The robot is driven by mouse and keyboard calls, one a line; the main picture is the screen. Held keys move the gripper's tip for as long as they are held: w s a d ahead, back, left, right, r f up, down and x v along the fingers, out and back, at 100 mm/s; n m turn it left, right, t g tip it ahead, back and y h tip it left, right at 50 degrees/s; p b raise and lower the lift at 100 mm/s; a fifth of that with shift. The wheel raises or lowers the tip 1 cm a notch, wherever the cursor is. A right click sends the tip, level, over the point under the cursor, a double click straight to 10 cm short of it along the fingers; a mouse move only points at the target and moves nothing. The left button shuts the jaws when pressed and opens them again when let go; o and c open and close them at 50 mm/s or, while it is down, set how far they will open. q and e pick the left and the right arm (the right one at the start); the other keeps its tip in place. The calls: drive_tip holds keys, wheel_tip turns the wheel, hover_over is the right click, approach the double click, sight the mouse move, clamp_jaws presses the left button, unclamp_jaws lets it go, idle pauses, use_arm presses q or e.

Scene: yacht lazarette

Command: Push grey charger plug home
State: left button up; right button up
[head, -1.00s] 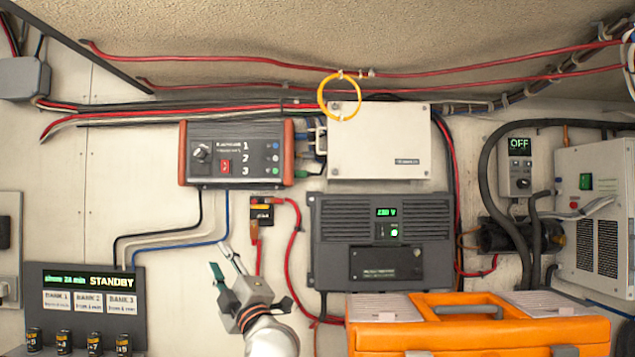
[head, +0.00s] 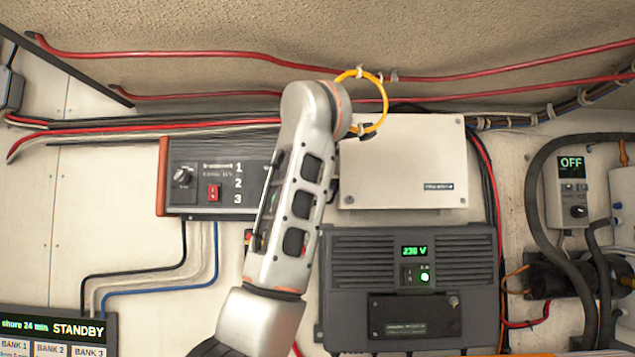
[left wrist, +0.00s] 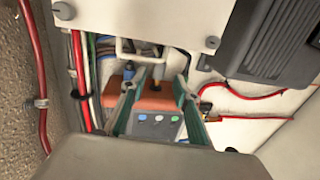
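The charger unit (head: 215,175) with numbers 1, 2, 3 hangs on the wall in the head view. My left arm covers its right end and the plugs there. In the left wrist view its orange end (left wrist: 150,98) shows, with several indicator lights on the front. My right gripper is not in view.
A white box (head: 405,165) is right of my arm, with a dark 230 V unit (head: 400,280) below it. A yellow ring (head: 382,105) hangs close by my arm's upper end. Red cables (left wrist: 35,80) run along the left in the left wrist view.

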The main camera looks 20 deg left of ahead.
use_arm(q)
drive_tip(key=p+x, duration=0.2)
drive_tip(key=x, duration=0.5)
drive_tip(key=shift+p, duration=0.4)
drive_tip(key=shift+a, duration=0.1)
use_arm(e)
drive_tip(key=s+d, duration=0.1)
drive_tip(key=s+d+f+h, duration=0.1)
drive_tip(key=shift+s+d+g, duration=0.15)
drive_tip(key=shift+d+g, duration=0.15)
use_arm(q)
drive_tip(key=c, duration=0.8)
clamp_jaws()
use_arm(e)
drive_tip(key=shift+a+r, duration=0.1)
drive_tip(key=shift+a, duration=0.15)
